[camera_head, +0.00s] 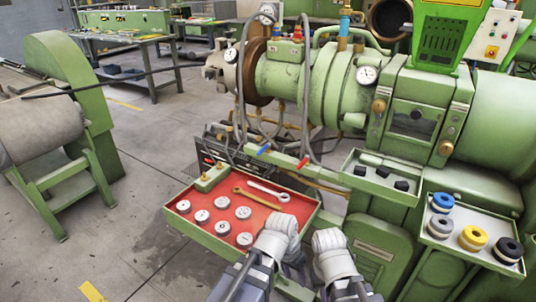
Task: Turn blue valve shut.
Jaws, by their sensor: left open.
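A small valve lever with a blue handle (264,149) sits on the pipework below the big green extruder barrel. A similar lever with a red handle (303,162) is just to its right. My left gripper (306,232) is at the bottom middle, its two thick grey padded fingers spread apart with nothing between them. It is nearer to me than the blue handle and below it in the picture, clearly apart from it. My right gripper does not show.
A red-lined tray (219,187) with several round gauges and wrenches lies left of my gripper. A small green tray (380,169) and a tray of colored rolls (437,242) are at right. Grey hoses (306,100) hang near the levers.

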